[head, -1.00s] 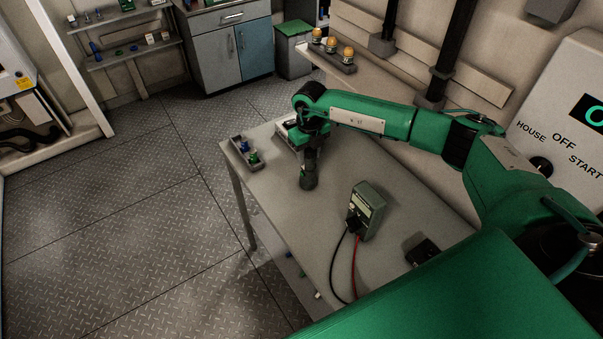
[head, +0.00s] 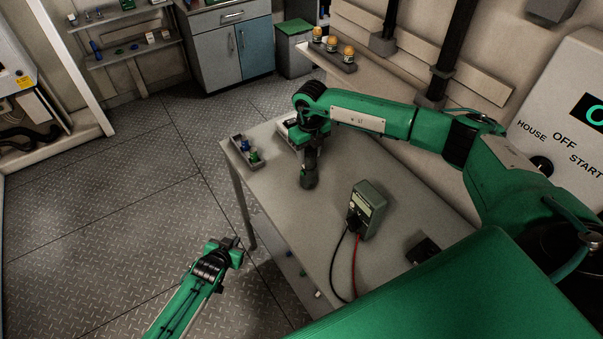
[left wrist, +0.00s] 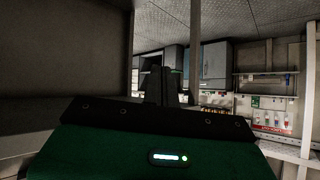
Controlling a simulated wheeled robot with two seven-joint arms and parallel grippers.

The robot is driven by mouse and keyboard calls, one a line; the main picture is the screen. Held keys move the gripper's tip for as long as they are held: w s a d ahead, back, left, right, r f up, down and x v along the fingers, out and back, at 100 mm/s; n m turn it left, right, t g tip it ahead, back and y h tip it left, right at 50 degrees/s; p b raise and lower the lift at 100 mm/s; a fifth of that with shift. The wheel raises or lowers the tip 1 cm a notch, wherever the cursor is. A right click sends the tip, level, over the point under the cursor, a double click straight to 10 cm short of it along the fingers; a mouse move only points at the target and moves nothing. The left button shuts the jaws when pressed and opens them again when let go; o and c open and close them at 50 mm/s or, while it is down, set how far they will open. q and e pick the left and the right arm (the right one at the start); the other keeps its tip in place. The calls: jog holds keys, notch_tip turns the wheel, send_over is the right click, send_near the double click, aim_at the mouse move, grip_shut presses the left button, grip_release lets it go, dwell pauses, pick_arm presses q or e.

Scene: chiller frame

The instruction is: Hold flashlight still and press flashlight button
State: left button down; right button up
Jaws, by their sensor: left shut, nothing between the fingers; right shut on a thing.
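My right gripper (head: 311,154) points down over the far part of the grey table (head: 390,225), shut on a small dark thing (head: 308,181), which looks like the flashlight. It is upright at or just above the tabletop; the gripper hides its upper part and I cannot make out its button. My left gripper (head: 232,242) is shut and empty, off the table's left edge, in front of and to the left of the flashlight. Its dark fingers also show in the left wrist view (left wrist: 161,86). The flashlight is not recognisable in the left wrist view.
A green multimeter (head: 367,211) with black and red leads stands mid-table. A tray (head: 238,152) with blue and green items lies at the far left corner, and a dark box (head: 421,249) near the right. The table's left edge lies between my left gripper and the tabletop.

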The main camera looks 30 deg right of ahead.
aim_at(302, 173)
pick_arm(q)
jog(key=d+r+m+h, duration=0.1)
jog(key=d+r, duration=0.3)
jog(key=r, duration=0.1)
jog(key=w+d+r+m+h, duration=0.1)
jog(key=d+r, duration=0.3)
jog(key=r, duration=0.2)
jog(key=w+d+r+m+h, duration=0.1)
jog(key=d+r+h, duration=0.1)
jog(key=d+r, duration=0.3)
jog(key=shift+r+m, duration=0.25)
jog(key=shift+m, duration=0.05)
jog(key=shift+w+d, duration=0.25)
jog(key=shift+d, duration=1.2)
jog(key=shift+w+d, duration=0.2)
jog(key=shift+d, duration=1.25)
jog(key=shift+w+d, duration=0.25)
jog(key=shift+d, duration=1.2)
jog(key=shift+d, duration=0.4)
